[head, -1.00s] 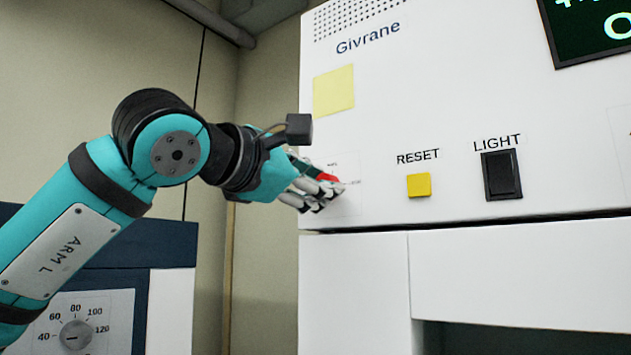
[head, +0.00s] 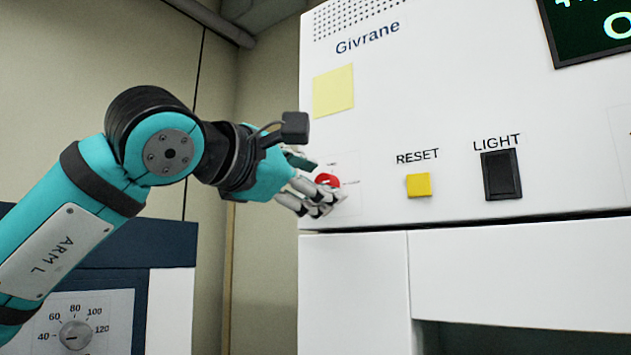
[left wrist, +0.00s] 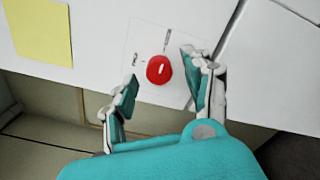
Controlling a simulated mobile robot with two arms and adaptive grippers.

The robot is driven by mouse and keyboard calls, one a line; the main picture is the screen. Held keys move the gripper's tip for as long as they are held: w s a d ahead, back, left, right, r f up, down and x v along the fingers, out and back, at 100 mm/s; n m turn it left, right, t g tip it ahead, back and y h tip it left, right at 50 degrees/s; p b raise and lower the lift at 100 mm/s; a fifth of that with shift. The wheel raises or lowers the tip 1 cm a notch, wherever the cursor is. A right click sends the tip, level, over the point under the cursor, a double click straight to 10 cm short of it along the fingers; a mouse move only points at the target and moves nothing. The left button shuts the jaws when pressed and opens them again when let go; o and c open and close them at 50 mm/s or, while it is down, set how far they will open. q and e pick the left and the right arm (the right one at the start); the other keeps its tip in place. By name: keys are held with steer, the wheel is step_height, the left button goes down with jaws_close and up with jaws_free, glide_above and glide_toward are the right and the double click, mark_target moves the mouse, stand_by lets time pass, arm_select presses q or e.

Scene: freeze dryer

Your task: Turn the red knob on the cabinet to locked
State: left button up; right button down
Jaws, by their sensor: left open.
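The red knob (head: 327,181) is on the white cabinet front (head: 450,110), near its lower left corner. In the left wrist view the knob (left wrist: 159,69) is round with a short white mark on its face, on a panel with small printed labels. One label is above it and one to its right in the head view; I cannot read them surely. My left gripper (head: 322,186) is open. In the left wrist view its fingers (left wrist: 160,66) stand on either side of the knob, with visible gaps. My right gripper is not in view.
A yellow note (head: 333,91) is stuck above the knob. To the right are a yellow RESET button (head: 419,185) and a black LIGHT switch (head: 501,174). A dark screen (head: 590,30) is at the top right. A grey dial (head: 76,335) is on another unit at lower left.

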arm_select(q)
steer(key=v, duration=1.1)
steer(key=shift+s+a, duration=0.15)
steer(key=shift+s, duration=0.15)
